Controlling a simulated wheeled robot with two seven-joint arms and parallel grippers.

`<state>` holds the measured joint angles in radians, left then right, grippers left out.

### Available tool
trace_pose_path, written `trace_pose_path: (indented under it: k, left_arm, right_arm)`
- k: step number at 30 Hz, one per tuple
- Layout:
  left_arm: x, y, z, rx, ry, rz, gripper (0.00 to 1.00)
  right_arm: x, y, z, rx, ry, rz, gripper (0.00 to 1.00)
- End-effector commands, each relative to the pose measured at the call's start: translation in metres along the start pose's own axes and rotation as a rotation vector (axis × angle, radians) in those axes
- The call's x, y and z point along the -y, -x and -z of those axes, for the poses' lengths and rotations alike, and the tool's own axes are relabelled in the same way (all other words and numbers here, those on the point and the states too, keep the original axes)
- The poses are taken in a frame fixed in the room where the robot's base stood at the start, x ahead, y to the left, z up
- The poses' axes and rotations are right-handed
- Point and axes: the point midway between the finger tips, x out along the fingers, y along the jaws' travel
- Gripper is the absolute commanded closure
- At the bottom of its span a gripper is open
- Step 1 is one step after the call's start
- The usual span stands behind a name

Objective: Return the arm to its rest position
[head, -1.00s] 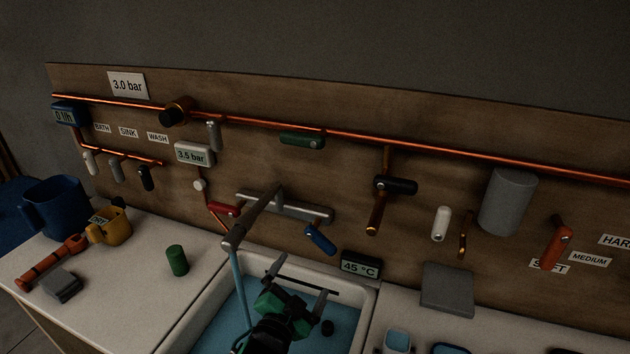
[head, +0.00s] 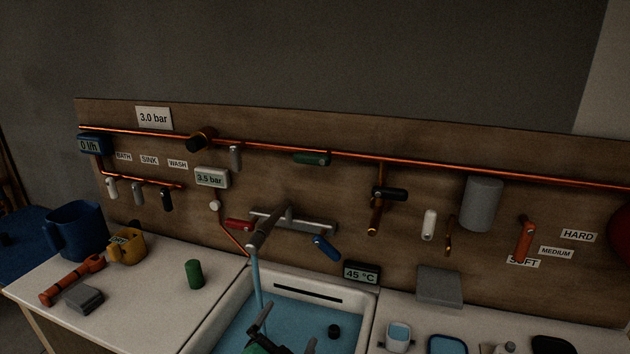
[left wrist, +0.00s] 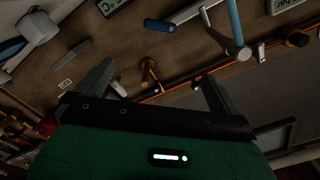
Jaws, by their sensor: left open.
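My left gripper (head: 287,333) shows at the bottom of the head view, in front of the sink (head: 232,318), with only its tips and a bit of green body in frame. In the left wrist view its two dark fingers (left wrist: 155,90) stand wide apart with nothing between them. Beyond the fingers the wrist view shows the brown board with a brass valve (left wrist: 149,72) and the copper pipe. My right gripper is in neither view.
The tap (head: 268,228) pours water into the sink; its blue handle (head: 326,248) and red handle (head: 239,225) show. A 45 °C display (head: 361,273) stands behind the sink.

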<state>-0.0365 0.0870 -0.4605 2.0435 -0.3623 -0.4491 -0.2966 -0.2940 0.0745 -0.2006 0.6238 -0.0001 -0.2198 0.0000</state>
Motion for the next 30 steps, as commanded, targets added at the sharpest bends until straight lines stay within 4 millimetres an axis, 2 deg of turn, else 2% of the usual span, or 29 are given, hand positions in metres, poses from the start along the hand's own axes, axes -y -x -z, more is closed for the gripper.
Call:
trace_pose_path:
  k: [3,8,14,17,21,24,30]
  left_arm:
    - [0.0,0.012,-0.019,0.075,0.045,-0.016,0.0]
    - [-0.002,0.031,-0.043,0.183,0.112,-0.041,0.0]
    - [-0.007,0.068,-0.082,0.363,0.221,-0.084,0.0]
    - [-0.011,0.096,-0.104,0.482,0.289,-0.112,0.0]
    - [-0.02,0.152,-0.137,0.696,0.408,-0.162,0.0]
    - [-0.025,0.194,-0.153,0.84,0.482,-0.197,0.0]
    - [-0.033,0.26,-0.168,1.055,0.581,-0.247,0.0]
  right_arm:
    - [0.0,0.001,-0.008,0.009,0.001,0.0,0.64]
    - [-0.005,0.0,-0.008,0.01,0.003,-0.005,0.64]
    - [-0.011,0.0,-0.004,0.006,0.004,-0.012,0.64]
    - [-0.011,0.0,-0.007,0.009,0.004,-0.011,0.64]
    - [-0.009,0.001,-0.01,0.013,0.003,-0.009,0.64]
    - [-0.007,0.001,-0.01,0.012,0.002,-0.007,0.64]
    - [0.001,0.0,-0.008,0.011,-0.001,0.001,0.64]
